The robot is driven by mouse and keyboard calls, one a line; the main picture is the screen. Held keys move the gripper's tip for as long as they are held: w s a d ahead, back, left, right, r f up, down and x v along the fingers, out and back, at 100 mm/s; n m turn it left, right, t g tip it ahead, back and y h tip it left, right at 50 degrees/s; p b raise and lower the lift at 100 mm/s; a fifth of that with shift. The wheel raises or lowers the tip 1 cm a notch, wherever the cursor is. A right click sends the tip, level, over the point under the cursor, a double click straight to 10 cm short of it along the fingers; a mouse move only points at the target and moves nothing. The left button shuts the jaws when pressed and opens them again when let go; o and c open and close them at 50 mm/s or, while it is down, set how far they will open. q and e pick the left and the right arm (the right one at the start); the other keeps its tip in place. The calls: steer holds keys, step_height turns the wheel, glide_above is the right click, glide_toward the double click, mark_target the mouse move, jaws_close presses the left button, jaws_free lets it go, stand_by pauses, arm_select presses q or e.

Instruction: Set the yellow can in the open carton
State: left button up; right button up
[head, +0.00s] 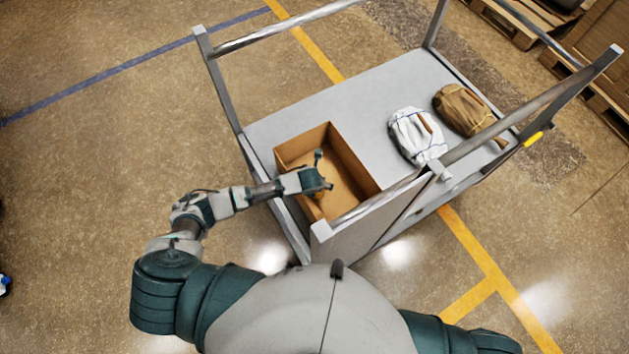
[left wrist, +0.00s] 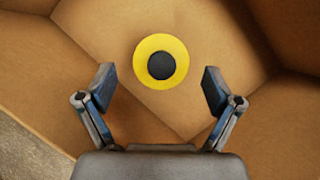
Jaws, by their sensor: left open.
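The open carton (head: 352,160) stands at the left end of the grey cart's deck. The yellow can (left wrist: 161,62) shows in the left wrist view as a yellow ring with a dark round centre, seen end-on against the carton's brown inside (left wrist: 240,45). My left gripper (head: 325,184) is over the carton's opening. In the left wrist view its two fingers (left wrist: 160,92) are apart, with nothing between the tips, and the can is beyond them. In the head view the can is not clearly visible, largely hidden by my gripper. My right gripper is not in view.
The cart deck (head: 300,110) has metal posts and rails around it. A white wrapped bundle (head: 416,137) and a brown one (head: 463,109) lie to the right of the carton. Pallets with cartons (head: 590,50) stand at the upper right. The deck behind the carton is clear.

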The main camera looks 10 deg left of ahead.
arm_select(q)
steer(key=v, duration=0.6)
steer(key=shift+d+p, duration=0.15)
steer(key=shift+p, duration=0.2)
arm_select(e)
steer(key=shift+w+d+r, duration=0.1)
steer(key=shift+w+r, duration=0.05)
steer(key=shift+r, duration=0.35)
arm_select(q)
steer(key=shift+r, duration=0.1)
